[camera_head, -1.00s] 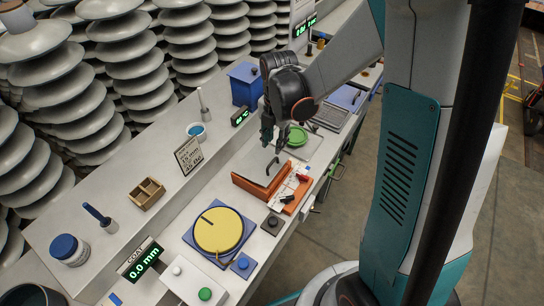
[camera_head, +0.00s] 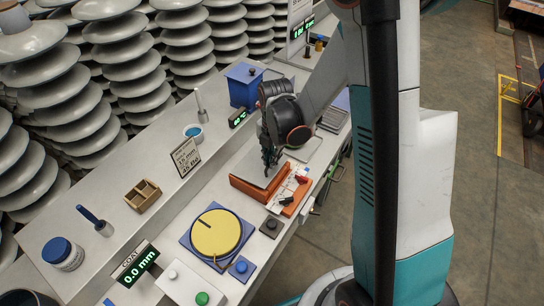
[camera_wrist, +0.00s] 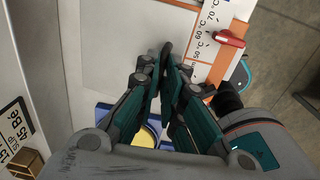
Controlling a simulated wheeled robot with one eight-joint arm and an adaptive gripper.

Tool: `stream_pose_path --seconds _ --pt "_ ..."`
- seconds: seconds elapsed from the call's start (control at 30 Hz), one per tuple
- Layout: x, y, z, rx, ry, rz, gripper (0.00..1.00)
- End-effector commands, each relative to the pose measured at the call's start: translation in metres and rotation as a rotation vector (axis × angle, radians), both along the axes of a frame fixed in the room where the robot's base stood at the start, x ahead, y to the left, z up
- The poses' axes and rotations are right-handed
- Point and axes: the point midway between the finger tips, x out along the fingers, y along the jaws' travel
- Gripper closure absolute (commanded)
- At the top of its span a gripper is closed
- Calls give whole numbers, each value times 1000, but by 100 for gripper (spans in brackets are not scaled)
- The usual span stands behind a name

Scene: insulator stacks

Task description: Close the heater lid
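The heater (camera_head: 290,204) is an orange box on the bench with a white panel of temperature marks and a red knob, which also shows in the wrist view (camera_wrist: 229,39). In the wrist view the lid's flat face (camera_wrist: 105,50) spreads beyond my fingers, with a dark curved handle (camera_wrist: 165,50) at the fingertips. My gripper (camera_head: 270,169) is at the lid in the head view. In the wrist view my gripper (camera_wrist: 160,72) has its fingers close together. I cannot tell whether they clamp the handle.
A yellow disc (camera_head: 216,232) on a blue base stands in front of the heater, with a dark button block (camera_head: 271,226) beside it. A blue box (camera_head: 244,85) is behind. A wooden tray (camera_head: 143,195) and sign (camera_head: 186,156) stand left. Open floor lies right.

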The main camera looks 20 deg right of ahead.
Motion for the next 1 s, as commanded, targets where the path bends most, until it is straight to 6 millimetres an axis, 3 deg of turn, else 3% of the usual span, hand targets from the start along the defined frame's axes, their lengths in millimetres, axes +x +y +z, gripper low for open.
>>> stream_pose_path --seconds 0.27,0.6,0.9,1.0 --pt "0 0 -2 0 0 0 100" --pt "-7 -5 -23 -1 1 0 100" --pt "-10 -7 -23 -3 5 -1 100" --pt "-11 -7 -23 -3 6 -1 74"
